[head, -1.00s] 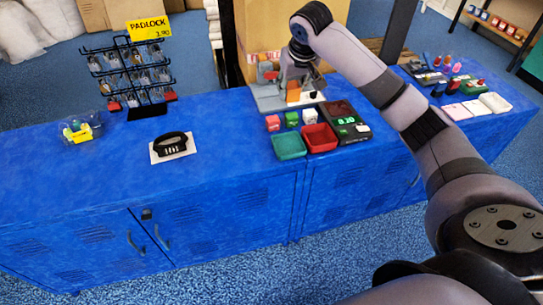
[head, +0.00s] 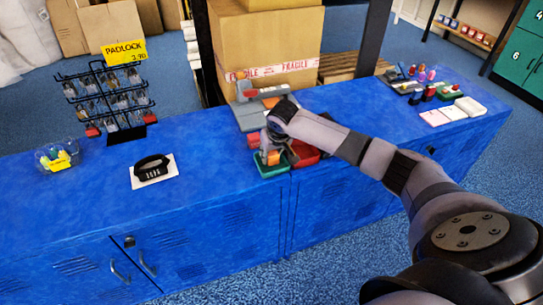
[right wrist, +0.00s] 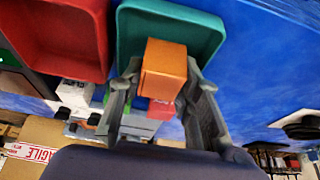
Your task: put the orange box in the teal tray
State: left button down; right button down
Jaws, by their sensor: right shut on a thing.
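The orange box (head: 273,158) is between the fingers of my right gripper (head: 272,150) at the teal tray (head: 268,171). In the right wrist view the orange box (right wrist: 163,68) sits between both fingers of the gripper (right wrist: 163,78), with the teal tray (right wrist: 205,38) behind it. The gripper is shut on the box. The box overlaps the tray in both views; I cannot tell whether it touches the tray floor. My wrist and arm hide part of the tray's right side in the head view. My left gripper is not in view.
A red tray (head: 304,150) adjoins the teal tray on the right; it also shows in the right wrist view (right wrist: 58,35). The blue counter (head: 215,150) between is clear.

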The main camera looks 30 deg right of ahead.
jog(key=shift+f, duration=0.65)
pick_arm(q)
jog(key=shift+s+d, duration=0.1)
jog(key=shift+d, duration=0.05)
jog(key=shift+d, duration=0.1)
pick_arm(e)
jog(key=shift+f, duration=0.15)
jog(key=c, duration=1.2)
grip_release()
jog(key=shift+r, duration=0.2)
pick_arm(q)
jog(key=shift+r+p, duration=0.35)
pick_arm(e)
jog(key=v, duration=1.2)
